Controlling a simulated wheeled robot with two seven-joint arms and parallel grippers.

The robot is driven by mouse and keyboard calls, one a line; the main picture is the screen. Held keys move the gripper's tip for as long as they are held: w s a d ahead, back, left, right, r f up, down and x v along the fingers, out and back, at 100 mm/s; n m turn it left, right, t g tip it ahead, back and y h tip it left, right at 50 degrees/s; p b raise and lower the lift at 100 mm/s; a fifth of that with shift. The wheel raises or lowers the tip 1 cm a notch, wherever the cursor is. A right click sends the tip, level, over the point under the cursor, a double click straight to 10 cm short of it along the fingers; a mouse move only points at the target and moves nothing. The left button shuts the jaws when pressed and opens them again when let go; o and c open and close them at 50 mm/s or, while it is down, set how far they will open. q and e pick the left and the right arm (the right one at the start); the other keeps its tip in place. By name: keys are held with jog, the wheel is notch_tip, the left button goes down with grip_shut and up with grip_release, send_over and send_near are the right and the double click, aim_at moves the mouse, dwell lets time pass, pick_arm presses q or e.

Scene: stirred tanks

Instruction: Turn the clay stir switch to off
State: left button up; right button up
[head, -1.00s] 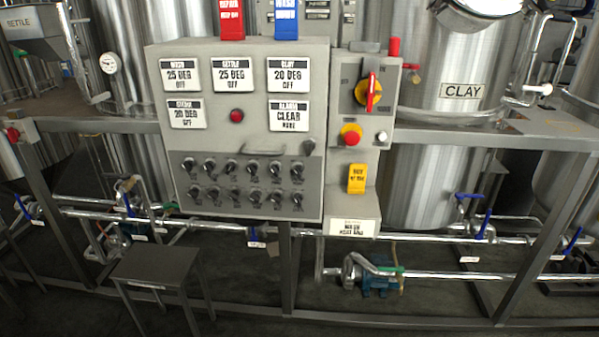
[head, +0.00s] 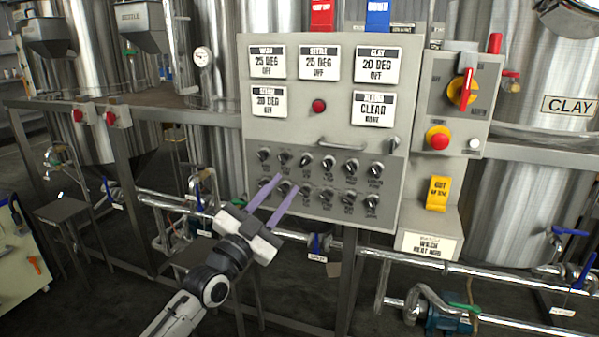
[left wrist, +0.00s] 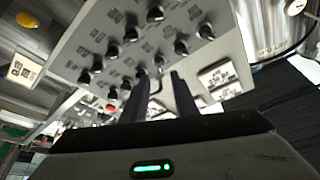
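The grey control panel (head: 225,110) carries a dark lower plate with two rows of black rotary switches (head: 328,163). Their labels are too small to read, so I cannot tell which one is the clay stir switch. The clay display (head: 377,65) above reads 20 DEG OFF. My left gripper (head: 292,183) is in front of the lower row's left part, its two purple-grey fingers apart with nothing between them. In the left wrist view the open fingers (left wrist: 160,76) point at the switches (left wrist: 155,14), seen at a slant. My right gripper is not in view.
Right of the panel are a red-and-yellow rotary switch (head: 466,90), a red stop button (head: 438,138) and a yellow tag (head: 438,193). The steel CLAY tank (head: 530,170) stands behind. Pipes (head: 430,265) run below. A handle (head: 341,144) sits above the switches.

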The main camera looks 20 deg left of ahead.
aim_at(302, 164)
pick_arm(q)
jog(key=b+x, duration=0.1)
jog(key=x, duration=0.6)
jog(key=shift+w+d+r, duration=0.15)
jog(key=shift+w, duration=0.4)
grip_shut()
